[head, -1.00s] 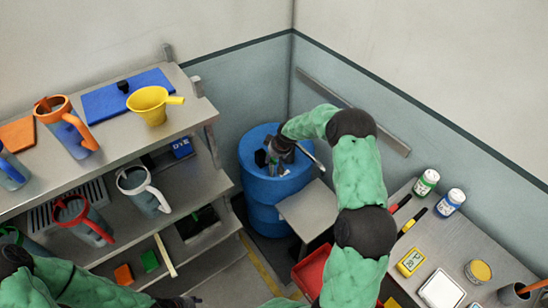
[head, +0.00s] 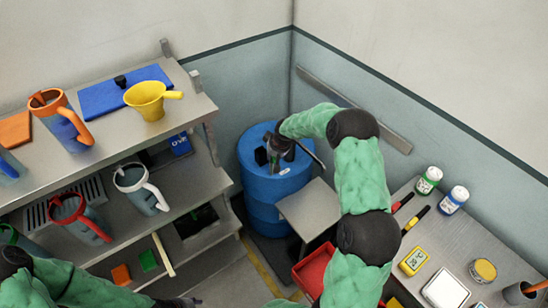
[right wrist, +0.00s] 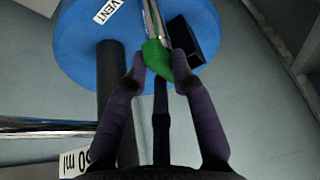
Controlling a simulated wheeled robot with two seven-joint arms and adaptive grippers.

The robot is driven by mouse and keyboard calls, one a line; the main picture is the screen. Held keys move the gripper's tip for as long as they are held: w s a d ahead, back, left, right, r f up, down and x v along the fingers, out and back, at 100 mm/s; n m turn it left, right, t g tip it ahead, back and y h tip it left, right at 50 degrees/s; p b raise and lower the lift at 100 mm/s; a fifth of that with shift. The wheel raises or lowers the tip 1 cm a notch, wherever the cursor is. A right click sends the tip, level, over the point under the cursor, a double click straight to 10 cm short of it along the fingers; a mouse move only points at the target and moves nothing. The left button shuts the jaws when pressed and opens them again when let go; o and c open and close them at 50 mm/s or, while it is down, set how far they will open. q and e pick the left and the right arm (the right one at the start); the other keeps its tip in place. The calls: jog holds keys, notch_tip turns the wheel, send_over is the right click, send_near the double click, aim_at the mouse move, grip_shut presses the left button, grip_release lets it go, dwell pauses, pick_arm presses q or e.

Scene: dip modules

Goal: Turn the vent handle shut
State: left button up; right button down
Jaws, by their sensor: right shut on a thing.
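The blue drum (head: 268,190) stands in the back corner. My right gripper (head: 276,157) is over its top. In the right wrist view the fingertips of my right gripper (right wrist: 159,66) are shut on the green end of the vent handle (right wrist: 158,56). A metal bar runs from this green grip toward the top of that view. A white VENT label (right wrist: 107,11) lies on the blue drum top (right wrist: 76,48). The handle is too small to make out in the head view. My left gripper (head: 180,302) is partly in view at the bottom edge; its fingers are unclear.
A black post (right wrist: 110,85) and a black block (right wrist: 203,38) stand close beside the fingers. A grey stand (head: 308,208) is in front of the drum.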

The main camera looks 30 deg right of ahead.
jog(key=m+h+b, duration=0.1)
jog(key=m+b, duration=0.1)
jog(key=b, duration=0.2)
jog(key=m+h+b, duration=0.1)
jog(key=m+b, duration=0.2)
jog(key=b, duration=0.1)
jog(key=a+m+b, duration=0.1)
jog(key=m+b, duration=0.1)
jog(key=b, duration=0.3)
jog(key=shift+f+m+g+h, duration=0.25)
jog(key=shift+m+g+h, duration=0.05)
jog(key=shift+g+h, duration=0.1)
jog(key=shift+r+m+g+h+b, duration=0.1)
jog(key=shift+m+g+h+b, duration=0.2)
jog(key=shift+m+b, duration=0.55)
jog(key=shift+a+m+g, duration=0.15)
jog(key=shift+m+g, duration=0.15)
jog(key=shift+m, duration=0.65)
jog(key=m, duration=0.1)
jog(key=m+g, duration=0.1)
jog(key=shift+w+a+r+m+h, duration=0.1)
jog(key=shift+w+m+h, duration=0.05)
jog(key=shift+m+h, duration=0.15)
jog(key=shift+w+m+g, duration=0.1)
jog(key=shift+m+g, duration=0.4)
jog(key=shift+m, duration=0.9)
jog(key=c, duration=1)
grip_release()
jog(key=shift+c, duration=0.2)
